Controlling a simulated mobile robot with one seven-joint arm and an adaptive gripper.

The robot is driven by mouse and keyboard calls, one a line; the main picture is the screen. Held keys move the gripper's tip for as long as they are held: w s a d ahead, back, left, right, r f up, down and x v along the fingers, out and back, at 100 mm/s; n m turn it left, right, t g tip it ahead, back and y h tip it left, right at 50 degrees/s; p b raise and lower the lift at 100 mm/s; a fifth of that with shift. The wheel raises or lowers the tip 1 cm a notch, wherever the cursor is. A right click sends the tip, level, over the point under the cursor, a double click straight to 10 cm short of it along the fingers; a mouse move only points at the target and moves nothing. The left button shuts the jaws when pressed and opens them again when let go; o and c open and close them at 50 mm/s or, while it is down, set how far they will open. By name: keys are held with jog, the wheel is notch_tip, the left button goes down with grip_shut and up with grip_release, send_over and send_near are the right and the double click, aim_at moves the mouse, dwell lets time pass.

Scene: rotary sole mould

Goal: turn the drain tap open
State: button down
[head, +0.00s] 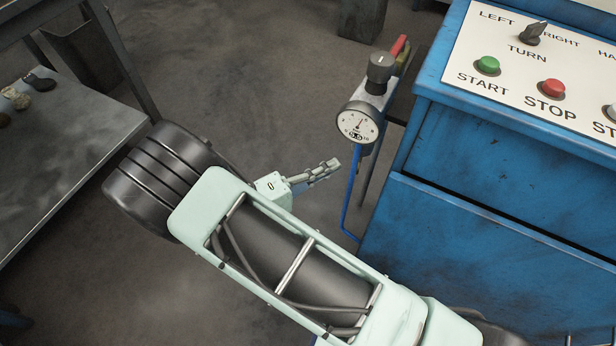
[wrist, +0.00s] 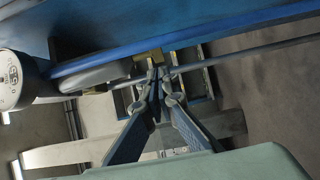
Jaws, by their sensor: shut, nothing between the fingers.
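The pressure gauge (head: 358,122) hangs on the front of a regulator unit with a black knob (head: 381,66). The gauge also shows at the left edge of the wrist view (wrist: 10,80). A small brass-coloured part (wrist: 148,56) shows at the end of a grey rounded body (wrist: 95,74); it looks like the drain tap, but its setting cannot be made out. My gripper (head: 331,165) is shut and empty, below and left of the gauge in the head view. In the wrist view its fingertips (wrist: 158,72) appear close to the brass part; contact cannot be told.
A blue cabinet (head: 480,220) with a control panel (head: 535,75) stands at right. A red handle (head: 399,46) sits behind the knob. A thin blue hose (head: 350,195) runs down beside the cabinet. A grey metal table (head: 75,140) is at left; the floor between is clear.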

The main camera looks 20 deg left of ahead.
jog(key=shift+w+d, duration=0.2)
jog(key=shift+d, duration=1.3)
